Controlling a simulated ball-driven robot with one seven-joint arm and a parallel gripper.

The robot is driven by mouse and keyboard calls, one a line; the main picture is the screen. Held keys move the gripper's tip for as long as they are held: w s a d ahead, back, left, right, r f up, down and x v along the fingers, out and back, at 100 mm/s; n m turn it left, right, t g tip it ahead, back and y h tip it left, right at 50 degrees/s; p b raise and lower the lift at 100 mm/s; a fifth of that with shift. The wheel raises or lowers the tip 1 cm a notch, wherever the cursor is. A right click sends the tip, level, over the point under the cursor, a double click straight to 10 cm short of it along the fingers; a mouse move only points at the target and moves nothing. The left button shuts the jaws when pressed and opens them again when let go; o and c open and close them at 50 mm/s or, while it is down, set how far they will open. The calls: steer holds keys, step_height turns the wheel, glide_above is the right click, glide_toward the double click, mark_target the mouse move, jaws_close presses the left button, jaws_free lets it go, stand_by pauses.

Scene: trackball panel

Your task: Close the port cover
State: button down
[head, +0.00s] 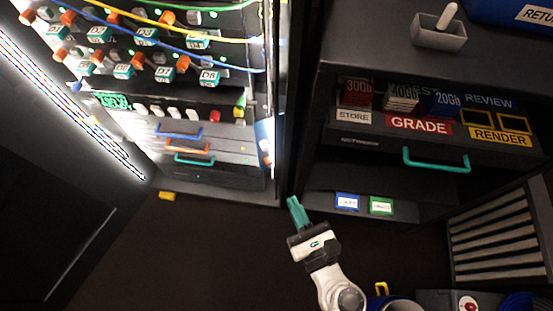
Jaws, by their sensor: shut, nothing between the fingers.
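My gripper (294,202) has teal fingers, which are shut with nothing between them. It points up the picture, just below the lower front corner between the lit rack (225,188) and the dark cabinet (320,195). I cannot tell for certain which part is the port cover. A narrow pale blue and white panel (265,143) stands at the right side of the rack, above and left of my gripper and apart from it. Its hinge and any port behind it are not clear.
The rack holds several labelled teal plugs (124,71), looping cables and drawers with coloured handles (194,160). The cabinet has a teal-handled drawer (437,166) and blue and green cards (381,206). A slatted unit (500,236) stands at right. Dark floor is open left of my arm.

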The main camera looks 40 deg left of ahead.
mark_target(267, 149)
steer(key=x, duration=1.4)
steer(key=shift+s, duration=0.1)
